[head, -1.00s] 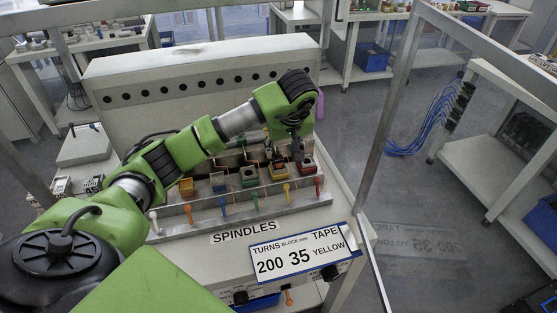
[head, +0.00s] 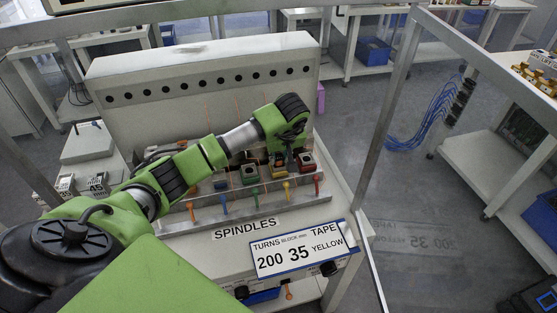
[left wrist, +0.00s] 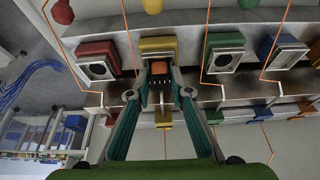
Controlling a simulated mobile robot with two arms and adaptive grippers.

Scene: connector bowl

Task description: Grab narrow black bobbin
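My left gripper (left wrist: 160,78) points at the yellow spindle block in the left wrist view, with its two teal fingers apart. A small dark piece, perhaps the narrow black bobbin (left wrist: 161,85), shows between the fingertips in front of the yellow block (left wrist: 157,44). I cannot tell whether the fingers touch it. An orange patch (left wrist: 163,118) shows between the fingers. In the head view the left gripper (head: 279,153) is low over the yellow block (head: 279,173), and its fingertips are partly hidden. My right gripper is not in view.
A red block (head: 306,162) stands close right of the gripper and a green block (head: 249,174) to its left. Coloured pegs line the front rail (head: 240,208). A white panel with a row of holes (head: 205,80) rises behind. Thin orange lines cross the wrist view.

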